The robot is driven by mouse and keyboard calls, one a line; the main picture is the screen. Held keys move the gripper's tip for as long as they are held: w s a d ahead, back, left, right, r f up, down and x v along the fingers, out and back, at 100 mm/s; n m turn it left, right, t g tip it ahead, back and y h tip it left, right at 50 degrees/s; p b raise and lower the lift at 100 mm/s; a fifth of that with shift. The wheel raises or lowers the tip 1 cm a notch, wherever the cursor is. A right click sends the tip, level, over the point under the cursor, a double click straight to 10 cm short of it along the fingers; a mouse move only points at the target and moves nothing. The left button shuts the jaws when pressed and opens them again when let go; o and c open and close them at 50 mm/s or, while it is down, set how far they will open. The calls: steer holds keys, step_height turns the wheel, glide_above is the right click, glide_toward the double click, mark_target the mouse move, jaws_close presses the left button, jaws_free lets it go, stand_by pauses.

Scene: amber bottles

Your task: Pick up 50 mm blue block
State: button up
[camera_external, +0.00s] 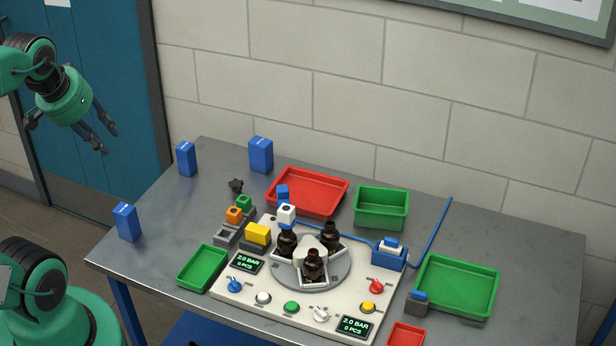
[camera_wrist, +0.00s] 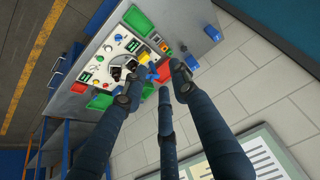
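Three upright blue blocks stand on the grey table in the external view: one near the left edge (camera_external: 127,222), one at the back left corner (camera_external: 186,159) and a slightly wider-looking one by the back edge (camera_external: 261,154). I cannot tell which measures 50 mm. A small blue cube (camera_external: 283,191) sits behind a white cube. My gripper (camera_external: 72,137) hangs left of the table and above it, fingers spread, empty and clear of every block. In the wrist view my gripper (camera_wrist: 155,92) shows three spread fingers; blue blocks (camera_wrist: 213,32) (camera_wrist: 192,62) lie beyond them.
A panel (camera_external: 225,297) with dark bottles (camera_external: 313,263), knobs and displays fills the table's middle. A red tray (camera_external: 308,211) and green trays (camera_external: 381,222) (camera_external: 201,283) (camera_external: 456,302) surround it. Small coloured blocks and grey holders stand left of the panel. Bare tabletop separates the tall blocks.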

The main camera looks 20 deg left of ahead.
steer(key=o, duration=1.3)
steer(key=shift+c, duration=0.2)
steer(key=w+a+f+t+y+b, duration=0.1)
steer(key=w+a+f, duration=0.35)
steer(key=w, duration=0.65)
steer(key=w+a+f+y, duration=0.1)
steer(key=w+a+f, duration=0.35)
steer(key=w, duration=0.65)
steer(key=w+a+f+t+b, duration=0.1)
steer(key=w+a+f, duration=0.35)
steer(key=w, duration=0.65)
steer(key=w+a+f, duration=0.2)
steer(key=w+f, duration=0.2)
steer(key=f, duration=0.5)
steer(key=w+a+f+t+h, duration=0.1)
steer(key=w+a+f, duration=0.2)
steer(key=f, duration=0.6)
steer(key=w+a+f+h, duration=0.1)
steer(key=w+a+f, duration=0.1)
steer(key=w+f, duration=0.4)
step_height(320, 180, down, 3)
steer(key=shift+a+f+t+b, duration=0.1)
steer(key=shift+a+t+b, duration=0.2)
steer(key=shift+t+b, duration=0.1)
